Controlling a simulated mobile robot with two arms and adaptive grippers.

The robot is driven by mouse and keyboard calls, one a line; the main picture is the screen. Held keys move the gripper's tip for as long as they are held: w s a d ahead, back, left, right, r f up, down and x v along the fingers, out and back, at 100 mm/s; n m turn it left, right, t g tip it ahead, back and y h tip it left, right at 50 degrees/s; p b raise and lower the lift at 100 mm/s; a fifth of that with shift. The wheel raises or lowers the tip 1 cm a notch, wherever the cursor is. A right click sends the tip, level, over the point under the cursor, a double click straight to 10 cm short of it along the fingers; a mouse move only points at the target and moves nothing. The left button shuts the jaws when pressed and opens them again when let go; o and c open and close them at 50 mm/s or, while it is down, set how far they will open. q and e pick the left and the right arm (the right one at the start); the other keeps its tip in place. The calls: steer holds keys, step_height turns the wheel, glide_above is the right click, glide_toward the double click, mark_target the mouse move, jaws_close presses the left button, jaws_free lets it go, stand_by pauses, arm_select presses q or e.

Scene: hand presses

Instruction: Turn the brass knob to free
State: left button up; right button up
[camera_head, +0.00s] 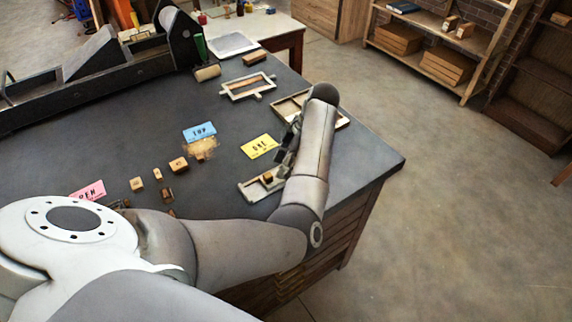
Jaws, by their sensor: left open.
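I cannot make out a brass knob for certain; the black press (85,75) at the back left shows none clearly. My left arm reaches across the dark table to its right side. My left gripper (284,158) points down there, open, partly hidden behind my own wrist. Just below it is a small pale tray (250,192) with a wooden block (267,177) in it. I cannot tell whether the fingers touch the block. My right gripper is not in view.
A yellow card (259,146), a blue card (200,132) and several small wooden blocks (179,164) lie on the table (360,165). A wooden frame (239,95) and a divided tray (341,121) stand beyond. The table's right corner is clear. Shelves (440,50) stand behind.

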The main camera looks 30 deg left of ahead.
arm_select(q)
jaws_close()
